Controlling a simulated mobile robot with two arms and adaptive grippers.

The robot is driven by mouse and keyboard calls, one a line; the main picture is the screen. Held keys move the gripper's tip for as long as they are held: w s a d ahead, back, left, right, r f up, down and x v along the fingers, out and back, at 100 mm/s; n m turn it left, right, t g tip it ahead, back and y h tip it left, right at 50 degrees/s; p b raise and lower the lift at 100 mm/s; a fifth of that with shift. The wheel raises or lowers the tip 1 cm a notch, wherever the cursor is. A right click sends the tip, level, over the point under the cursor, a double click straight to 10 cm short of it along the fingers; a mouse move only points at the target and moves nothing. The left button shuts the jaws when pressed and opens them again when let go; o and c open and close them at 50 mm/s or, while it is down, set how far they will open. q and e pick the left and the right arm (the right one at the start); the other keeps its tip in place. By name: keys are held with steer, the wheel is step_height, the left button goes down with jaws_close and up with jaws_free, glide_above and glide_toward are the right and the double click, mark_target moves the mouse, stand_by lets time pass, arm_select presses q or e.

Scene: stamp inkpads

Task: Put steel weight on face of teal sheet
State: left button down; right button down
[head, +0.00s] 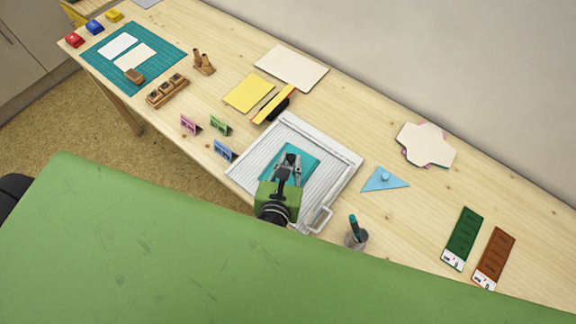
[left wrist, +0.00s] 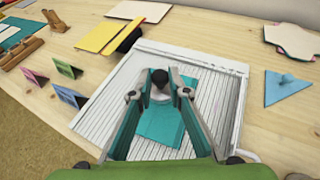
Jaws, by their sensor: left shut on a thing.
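The teal sheet (head: 306,161) lies on a white ridged board (head: 332,187) near the front edge of the table. It also shows in the left wrist view (left wrist: 160,138), partly covered by my gripper. My left gripper (head: 290,160) is over the sheet, pointing down. The fingers hide part of the weight. I cannot tell whether its base touches the sheet. My right gripper is not in view.
The board has a handle (head: 320,219) at its front right. Small folded cards (head: 222,150) and a yellow pad (head: 248,93) are to the left.

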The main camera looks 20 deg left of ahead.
mark_target(288, 163)
arm_select(q)
steer(key=shift+w+a+f, duration=0.2)
steer(key=shift+w+f, duration=0.05)
steer(key=f, duration=0.2)
steer(key=shift+w+a+f+b, duration=0.1)
steer(key=shift+a+f+b, duration=0.1)
steer(key=shift+f+b, duration=0.2)
steer(key=shift+f, duration=0.35)
steer(key=shift+d, duration=0.1)
steer(key=c, duration=1.9)
jaws_free()
steer(key=shift+f, duration=0.15)
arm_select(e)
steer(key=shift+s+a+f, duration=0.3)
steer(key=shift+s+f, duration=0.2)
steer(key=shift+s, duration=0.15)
